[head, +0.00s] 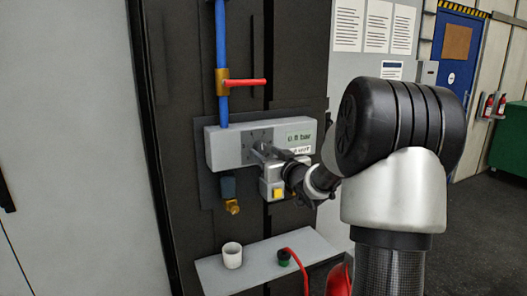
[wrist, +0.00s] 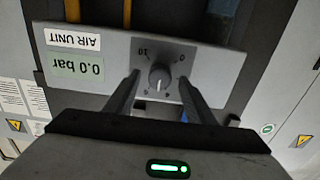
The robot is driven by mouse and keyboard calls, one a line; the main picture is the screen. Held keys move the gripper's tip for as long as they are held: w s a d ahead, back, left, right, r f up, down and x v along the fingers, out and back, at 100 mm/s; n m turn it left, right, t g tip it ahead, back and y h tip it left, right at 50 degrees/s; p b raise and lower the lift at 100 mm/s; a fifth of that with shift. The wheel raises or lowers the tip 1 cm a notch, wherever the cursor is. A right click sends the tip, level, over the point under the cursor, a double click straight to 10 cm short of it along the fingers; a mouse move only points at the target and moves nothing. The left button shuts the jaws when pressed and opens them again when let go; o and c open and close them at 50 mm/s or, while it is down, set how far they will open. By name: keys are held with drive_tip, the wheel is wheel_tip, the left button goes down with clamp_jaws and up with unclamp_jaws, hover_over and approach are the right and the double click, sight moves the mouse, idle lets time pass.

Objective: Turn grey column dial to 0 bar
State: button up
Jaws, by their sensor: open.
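The dial (wrist: 160,76) is a round grey knob on the grey air unit panel (wrist: 220,68), with a scale around it; marks 10 and 0 are readable. The display (wrist: 77,68) beside it reads 0.0 bar, upside down in the wrist view. My gripper (wrist: 159,73) is open, with one finger on each side of the dial and a visible gap to both. In the head view my gripper (head: 272,155) is at the panel front and hides most of the dial.
A blue pipe with a red-handled valve (head: 240,83) rises above the panel.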

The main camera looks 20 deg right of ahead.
drive_tip(key=shift+w, duration=1)
drive_tip(key=c, duration=1.1)
drive_tip(key=shift+o, duration=0.2)
drive_tip(key=shift+f+n+b, duration=0.1)
drive_tip(key=shift+n+b, duration=0.2)
drive_tip(key=shift+b, duration=0.1)
